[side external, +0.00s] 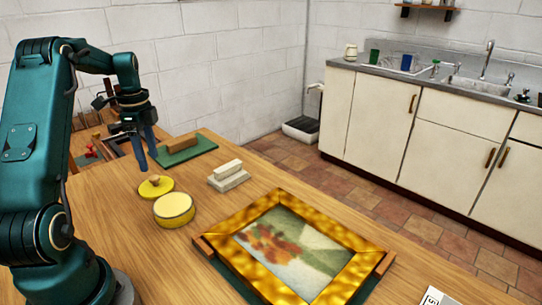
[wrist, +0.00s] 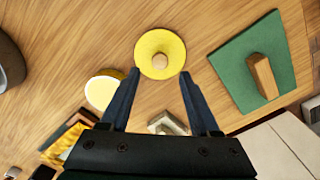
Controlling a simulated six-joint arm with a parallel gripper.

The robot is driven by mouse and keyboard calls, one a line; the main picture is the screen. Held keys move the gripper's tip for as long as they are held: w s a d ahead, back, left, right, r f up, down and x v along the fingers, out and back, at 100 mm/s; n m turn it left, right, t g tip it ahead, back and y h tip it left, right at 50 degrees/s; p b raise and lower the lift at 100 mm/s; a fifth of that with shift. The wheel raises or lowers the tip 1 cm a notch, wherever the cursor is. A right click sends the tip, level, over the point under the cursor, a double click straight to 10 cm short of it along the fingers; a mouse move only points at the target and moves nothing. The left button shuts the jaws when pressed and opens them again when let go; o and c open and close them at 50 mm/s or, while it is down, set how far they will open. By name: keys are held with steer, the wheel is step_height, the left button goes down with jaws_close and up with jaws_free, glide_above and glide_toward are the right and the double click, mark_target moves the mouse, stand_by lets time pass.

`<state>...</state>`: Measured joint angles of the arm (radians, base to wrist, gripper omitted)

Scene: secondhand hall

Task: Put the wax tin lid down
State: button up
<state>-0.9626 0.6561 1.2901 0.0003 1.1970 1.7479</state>
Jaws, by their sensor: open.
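The wax tin lid (side external: 156,187) is a yellow disc with a small light wooden knob, lying flat on the wooden table. It also shows in the wrist view (wrist: 148,48), just beyond my fingertips. The open wax tin (side external: 174,210), yellow with pale wax inside, stands beside the lid and apart from it; in the wrist view the tin (wrist: 102,90) is left of my fingers. My gripper (side external: 147,155) is above the table near the lid, fingers pointing down. In the wrist view my gripper (wrist: 158,76) is open, with nothing between its fingers.
A gold-framed painting (side external: 253,273) lies on the table's front part. Pale blocks (side external: 229,178) sit near the middle. A green board with a wooden block (side external: 205,142) lies at the back edge. Bare wood (side external: 115,220) lies left of the tin.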

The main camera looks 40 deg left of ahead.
mark_target(154, 177)
step_height(154, 177, up, 7)
steer(key=w+d+r+n+t+y, duration=0.1)
steer(key=w+d+r+n, duration=0.2)
steer(key=d, duration=0.7)
steer(key=s+d+f+n+t, duration=0.1)
steer(key=s+d, duration=0.4)
steer(key=d, duration=0.5)
steer(key=s+d+f+n+t+h, duration=0.1)
steer(key=s+d+n+t, duration=0.2)
steer(key=d, duration=0.7)
steer(key=shift+s+n+t, duration=0.3)
steer(key=shift+s+n, duration=0.7)
steer(key=shift+s, duration=0.1)
